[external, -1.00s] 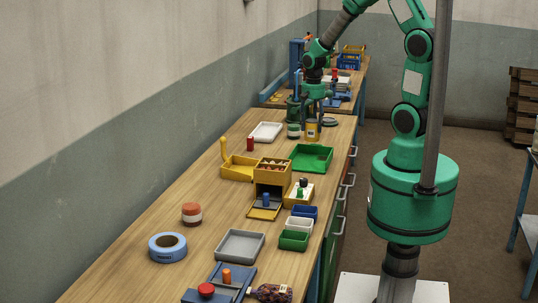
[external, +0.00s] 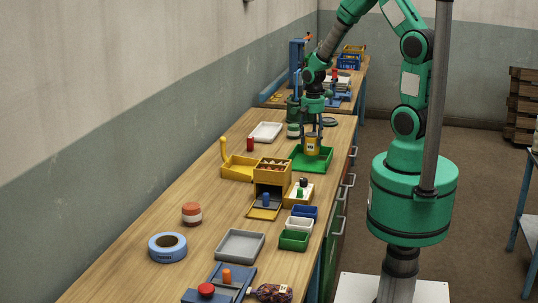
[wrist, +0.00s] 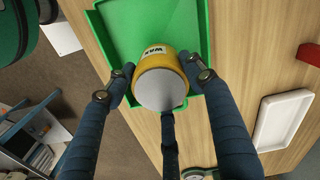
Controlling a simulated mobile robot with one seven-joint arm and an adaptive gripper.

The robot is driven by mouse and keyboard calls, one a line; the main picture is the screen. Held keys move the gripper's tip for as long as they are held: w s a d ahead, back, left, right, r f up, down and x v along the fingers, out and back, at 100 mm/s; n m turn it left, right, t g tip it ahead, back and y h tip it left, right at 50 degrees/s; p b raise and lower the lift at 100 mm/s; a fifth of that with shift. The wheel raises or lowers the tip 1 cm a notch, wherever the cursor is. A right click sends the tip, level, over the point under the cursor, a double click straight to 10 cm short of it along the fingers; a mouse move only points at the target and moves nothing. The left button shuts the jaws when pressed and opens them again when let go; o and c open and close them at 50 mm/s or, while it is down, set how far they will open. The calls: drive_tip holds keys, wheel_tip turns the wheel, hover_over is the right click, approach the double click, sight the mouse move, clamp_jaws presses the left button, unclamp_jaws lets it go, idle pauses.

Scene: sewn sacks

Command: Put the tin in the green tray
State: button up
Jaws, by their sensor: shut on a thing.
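The tin is yellow with a white label reading "WAX" (external: 312,147); in the wrist view its pale round end (wrist: 160,90) faces the camera. My gripper (external: 312,138) is shut on the tin, with its blue fingers on either side of it in the wrist view (wrist: 161,76). The green tray (external: 299,164) is behind and below the tin; its bare floor shows in the wrist view (wrist: 125,40). The tin is over the tray's far part in the external view. I cannot tell whether its base touches the tray floor.
A yellow tray (external: 238,173) and a yellow box with compartments (external: 272,181) stand left of the green tray. A white tray (external: 266,132), a red cylinder (external: 250,144) and a green-and-white tin (external: 293,131) are farther back. The bench's right edge runs close to the green tray.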

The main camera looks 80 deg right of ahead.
sight(312, 145)
drive_tip(key=shift+f, duration=0.1)
drive_tip(key=shift+f+b, duration=0.3)
drive_tip(key=shift+f, duration=1.4)
drive_tip(key=shift+f, duration=0.2)
drive_tip(key=o, duration=1.5)
drive_tip(key=shift+o, duration=0.2)
drive_tip(key=shift+r, duration=0.1)
wheel_tip(312, 145, up, 12)
drive_tip(key=shift+r+p, duration=0.1)
drive_tip(key=shift+p, duration=0.7)
